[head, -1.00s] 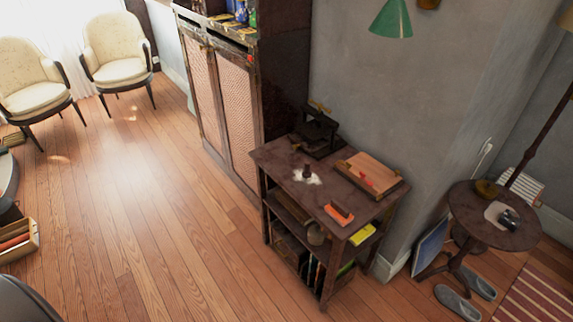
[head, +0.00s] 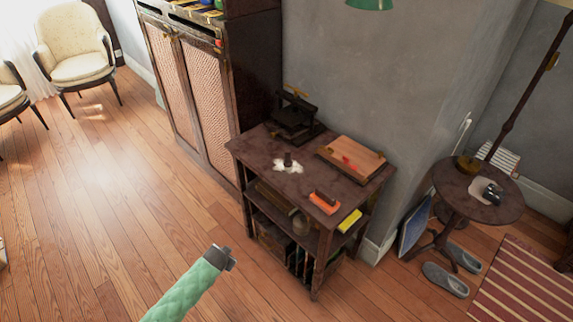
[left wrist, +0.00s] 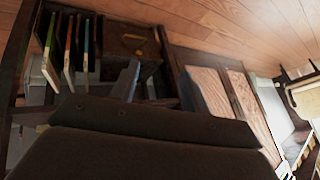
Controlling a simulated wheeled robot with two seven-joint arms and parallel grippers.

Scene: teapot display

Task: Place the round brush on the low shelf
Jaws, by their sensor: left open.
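A small dark upright knob or handle (head: 288,159), which may be the round brush, stands on a white patch on the top of the dark wooden stand (head: 262,150). My right gripper is out of view.
The top also holds a black press (head: 293,115), a wooden board (head: 350,158) and an orange block (head: 324,203). A yellow block (head: 349,221) lies on the shelf. A tall cabinet (head: 210,90) stands left; a round table (head: 470,190) right. Floor in front is clear.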

